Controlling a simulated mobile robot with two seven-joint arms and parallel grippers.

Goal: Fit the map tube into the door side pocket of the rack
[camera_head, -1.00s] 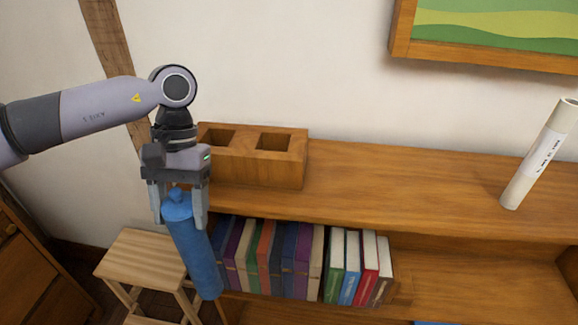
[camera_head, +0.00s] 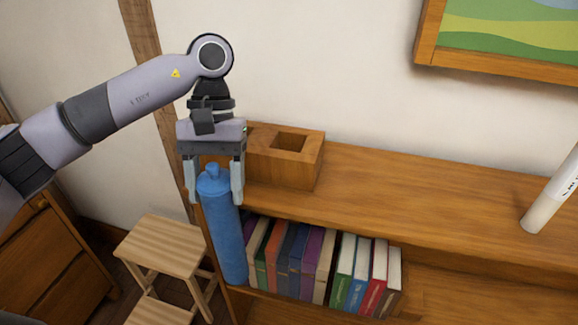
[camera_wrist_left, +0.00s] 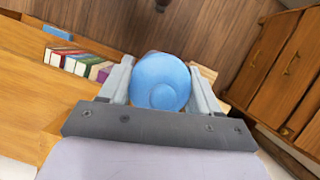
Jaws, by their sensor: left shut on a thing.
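A long blue capped tube (camera_head: 224,235), which I take as the map tube, hangs almost upright in front of the shelf's left end. My left gripper (camera_head: 214,193) is shut on its upper end. The tube's round blue cap (camera_wrist_left: 160,82) sits between the fingers in the left wrist view. The rack (camera_head: 296,172) is a wooden block with square pockets on the shelf top, just behind and right of my gripper. Its right pocket (camera_head: 289,143) shows open and empty-looking; my gripper mostly hides the left one. My right gripper is not in view.
A white tube (camera_head: 548,205) stands on the shelf top (camera_head: 420,205) at the right. Books (camera_head: 300,260) fill the shelf below, beside the blue tube. A wooden step stool (camera_head: 165,245) and drawers (camera_head: 50,260) are at the left. The shelf top between rack and white tube is clear.

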